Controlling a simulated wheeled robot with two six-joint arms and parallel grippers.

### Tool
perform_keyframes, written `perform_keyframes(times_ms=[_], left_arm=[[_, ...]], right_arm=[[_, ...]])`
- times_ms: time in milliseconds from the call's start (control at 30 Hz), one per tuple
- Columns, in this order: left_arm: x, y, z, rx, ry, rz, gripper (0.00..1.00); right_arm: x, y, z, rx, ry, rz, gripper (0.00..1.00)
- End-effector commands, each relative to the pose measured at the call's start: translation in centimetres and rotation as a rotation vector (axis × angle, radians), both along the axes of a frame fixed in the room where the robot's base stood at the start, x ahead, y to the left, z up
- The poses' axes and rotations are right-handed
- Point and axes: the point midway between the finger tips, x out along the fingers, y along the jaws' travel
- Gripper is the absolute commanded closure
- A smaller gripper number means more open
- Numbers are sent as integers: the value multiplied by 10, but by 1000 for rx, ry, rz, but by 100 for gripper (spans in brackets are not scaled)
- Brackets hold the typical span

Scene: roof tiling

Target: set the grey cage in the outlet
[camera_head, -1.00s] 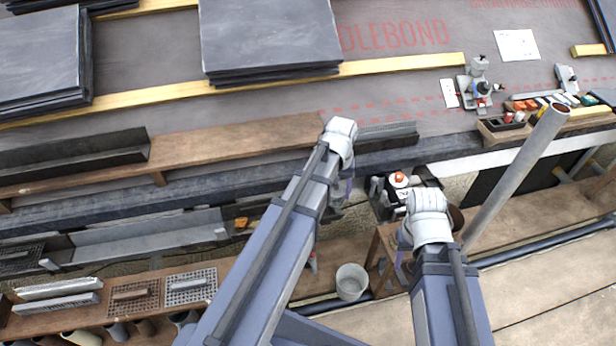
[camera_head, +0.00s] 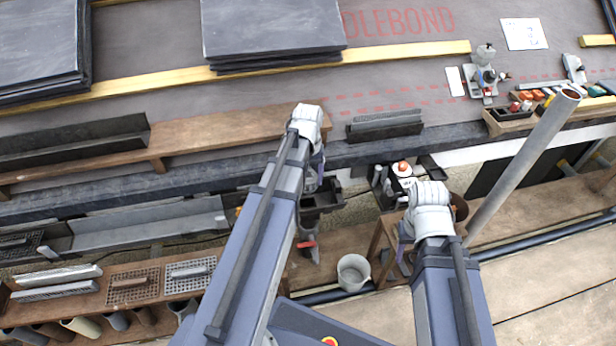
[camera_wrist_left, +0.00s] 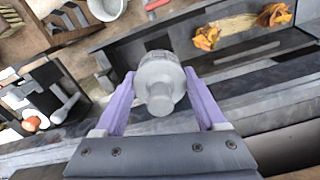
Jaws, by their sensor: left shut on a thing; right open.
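My left gripper (camera_head: 314,178) is over the gutter line in the head view, with its tips partly hidden by its own wrist. In the left wrist view its purple fingers are shut on the grey cage (camera_wrist_left: 158,82), a round grey piece with a knob facing the camera. The cage is held above a dark gutter (camera_wrist_left: 250,58). I cannot make out the outlet's opening; the cage and the arm cover that part. My right gripper (camera_head: 404,240) is open, low beside the wooden stand, mostly hidden behind its wrist.
Orange leaves (camera_wrist_left: 205,38) lie in the gutter. A white bucket (camera_head: 353,271) stands below, near a red-handled tool (camera_head: 308,246). Flat grates (camera_head: 190,271) lie on a wooden shelf at lower left. A slanted grey pipe (camera_head: 522,165) stands right of my right arm.

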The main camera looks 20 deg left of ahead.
Motion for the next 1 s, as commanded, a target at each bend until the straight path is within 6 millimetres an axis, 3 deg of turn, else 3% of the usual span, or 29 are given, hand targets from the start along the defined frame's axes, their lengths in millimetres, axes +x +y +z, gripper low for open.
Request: perform_keyframes(times_ms=[33, 700, 1000], left_arm=[[0, 0, -10, 0, 0, 0, 80], [0, 0, -74, 0, 0, 0, 80], [0, 0, -89, 0, 0, 0, 80]], right_arm=[[0, 0, -10, 1, 0, 1, 50], [0, 0, -74, 1, -1, -15, 50], [0, 0, -89, 1, -3, -16, 50]])
